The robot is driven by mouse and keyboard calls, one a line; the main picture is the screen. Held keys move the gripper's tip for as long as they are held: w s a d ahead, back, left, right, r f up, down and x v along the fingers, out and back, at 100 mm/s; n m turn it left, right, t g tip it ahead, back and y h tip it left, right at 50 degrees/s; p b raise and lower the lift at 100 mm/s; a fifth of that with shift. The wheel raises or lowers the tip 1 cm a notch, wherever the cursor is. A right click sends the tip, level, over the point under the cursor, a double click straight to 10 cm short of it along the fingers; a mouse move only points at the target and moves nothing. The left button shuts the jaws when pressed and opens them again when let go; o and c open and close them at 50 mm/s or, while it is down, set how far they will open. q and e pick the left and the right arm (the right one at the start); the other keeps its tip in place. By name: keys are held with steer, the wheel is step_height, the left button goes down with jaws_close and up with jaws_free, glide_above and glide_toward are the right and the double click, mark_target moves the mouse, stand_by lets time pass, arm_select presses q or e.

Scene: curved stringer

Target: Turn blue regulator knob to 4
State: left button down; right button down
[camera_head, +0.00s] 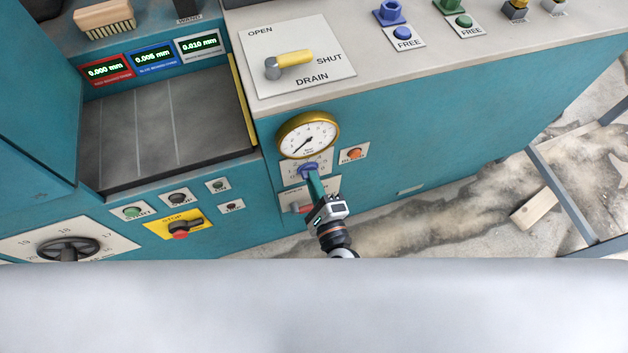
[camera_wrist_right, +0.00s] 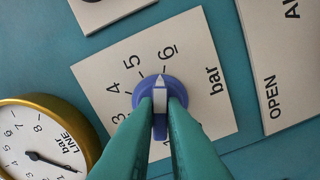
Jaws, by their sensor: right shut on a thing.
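The blue regulator knob (camera_head: 309,169) sits on a white dial plate below the gauge on the teal panel. In the right wrist view the knob (camera_wrist_right: 160,91) is between my two green fingers, its white pointer facing up the picture, between 5 and 6 and nearer the 6. The dial plate (camera_wrist_right: 205,65) shows 3, 4, 5, 6 and "bar"; its lower part is hidden by the fingers. My right gripper (camera_head: 312,181) is shut on the knob; it also shows in the wrist view (camera_wrist_right: 160,108). My left gripper is out of view.
A brass-rimmed pressure gauge (camera_head: 308,135) is just above the knob. An orange button (camera_head: 354,153) is close at right, and a plate with a red part (camera_head: 303,208) lies below. The yellow drain lever (camera_head: 290,60) is on the top surface.

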steer(key=shift+n+p, duration=2.5)
steer(key=shift+n, duration=4.7)
steer(key=c, duration=1.5)
jaws_free()
steer(key=v, duration=1.2)
steer(key=shift+b, duration=0.4)
